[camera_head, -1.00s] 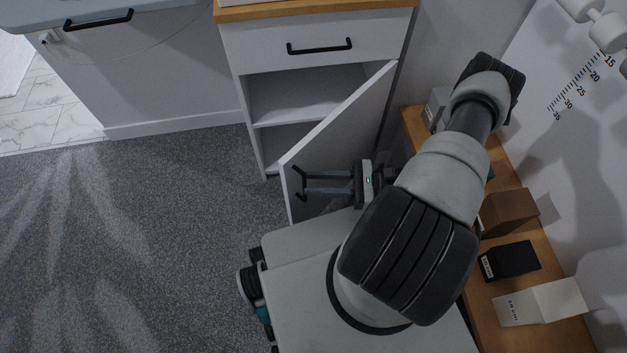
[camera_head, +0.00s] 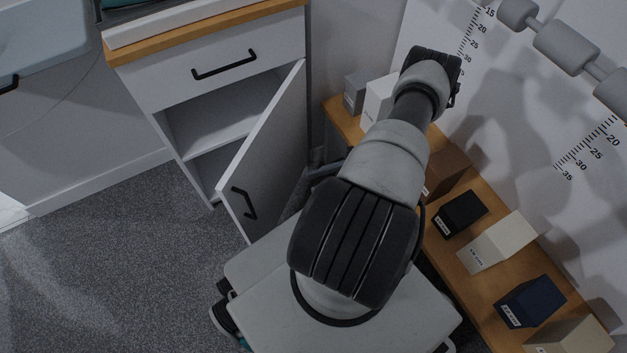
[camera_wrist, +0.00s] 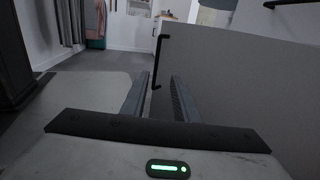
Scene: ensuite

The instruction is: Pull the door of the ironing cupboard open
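The ironing cupboard (camera_head: 160,84) is white with a wooden top, in the head view. Its lower door (camera_head: 272,140), hinged on the right, stands well ajar, showing shelves inside. A black bar handle (camera_head: 243,203) is near the door's free edge. My gripper (camera_head: 322,173) is mostly hidden behind my arm, to the right of the handle and apart from it. In the wrist view my gripper (camera_wrist: 158,80) is open and empty. The handle (camera_wrist: 157,62) shows there beyond the fingertips, with the grey door face (camera_wrist: 235,85) close on the right.
A closed drawer (camera_head: 215,75) is above the door. A low wooden shelf (camera_head: 465,277) with several boxes runs along the right wall, close to my arm. A dumbbell-like grey object (camera_head: 565,45) is at upper right. Carpet (camera_head: 110,270) is clear to the left.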

